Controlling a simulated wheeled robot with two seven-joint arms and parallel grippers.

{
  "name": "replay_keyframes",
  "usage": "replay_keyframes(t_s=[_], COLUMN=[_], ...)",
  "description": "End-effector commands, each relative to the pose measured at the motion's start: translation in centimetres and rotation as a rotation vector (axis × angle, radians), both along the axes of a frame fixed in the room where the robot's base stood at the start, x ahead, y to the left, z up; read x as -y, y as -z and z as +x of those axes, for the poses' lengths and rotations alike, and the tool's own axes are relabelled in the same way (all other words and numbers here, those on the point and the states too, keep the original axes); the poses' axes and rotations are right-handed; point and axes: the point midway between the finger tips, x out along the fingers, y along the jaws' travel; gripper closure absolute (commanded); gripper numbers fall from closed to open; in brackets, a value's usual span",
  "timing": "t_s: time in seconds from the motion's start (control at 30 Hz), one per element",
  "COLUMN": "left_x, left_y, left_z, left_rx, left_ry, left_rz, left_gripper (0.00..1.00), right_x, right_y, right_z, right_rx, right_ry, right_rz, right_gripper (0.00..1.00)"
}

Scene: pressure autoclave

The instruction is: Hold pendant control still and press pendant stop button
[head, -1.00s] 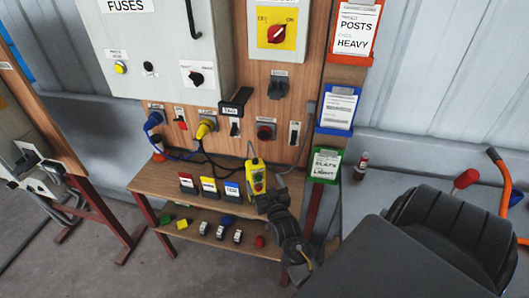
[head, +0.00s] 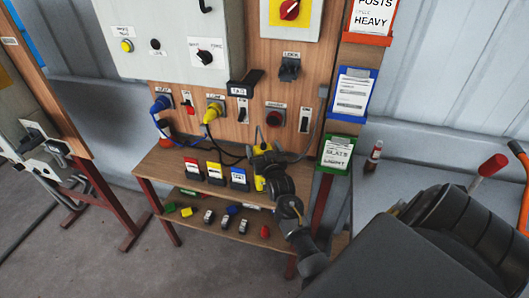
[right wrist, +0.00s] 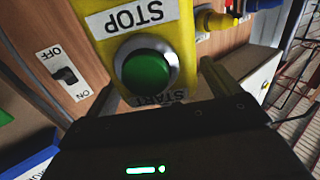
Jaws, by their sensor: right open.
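The yellow pendant control (head: 259,183) hangs in front of the wooden panel in the head view, mostly hidden behind my right gripper (head: 262,158). The red stop button is not visible now. My right gripper (right wrist: 158,92) is open, its fingers on either side of the pendant's START end; contact cannot be told. My left gripper is not in view.
The panel carries a blue plug (head: 161,104), a yellow plug (head: 214,112), a tag holder (head: 243,84) and switches. Below is a wooden shelf (head: 165,162) with coloured cards and small blocks.

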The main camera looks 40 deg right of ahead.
Motion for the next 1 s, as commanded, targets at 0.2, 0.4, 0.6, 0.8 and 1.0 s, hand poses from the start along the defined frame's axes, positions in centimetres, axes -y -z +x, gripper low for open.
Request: replay_keyframes(t_s=[0.2, 0.4, 0.6, 0.8, 1.0], left_x=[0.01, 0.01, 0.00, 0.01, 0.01], left_y=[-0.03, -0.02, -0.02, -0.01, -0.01], left_z=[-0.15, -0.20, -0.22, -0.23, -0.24], left_rx=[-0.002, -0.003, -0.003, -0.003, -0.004], left_ry=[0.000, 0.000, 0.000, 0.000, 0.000], left_rz=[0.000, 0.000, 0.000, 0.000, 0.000], left_gripper=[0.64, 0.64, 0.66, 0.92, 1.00], right_x=[-0.01, -0.03, -0.03, -0.03, -0.03], right_y=[-0.01, 0.00, 0.01, 0.02, 0.03], right_z=[-0.02, -0.03, -0.03, -0.04, -0.04], right_rx=[0.000, 0.000, 0.000, 0.000, 0.000], right_ry=[0.000, 0.000, 0.000, 0.000, 0.000], right_rz=[0.000, 0.000, 0.000, 0.001, 0.001], right_gripper=[0.23, 0.49, 0.72, 0.72, 0.72])
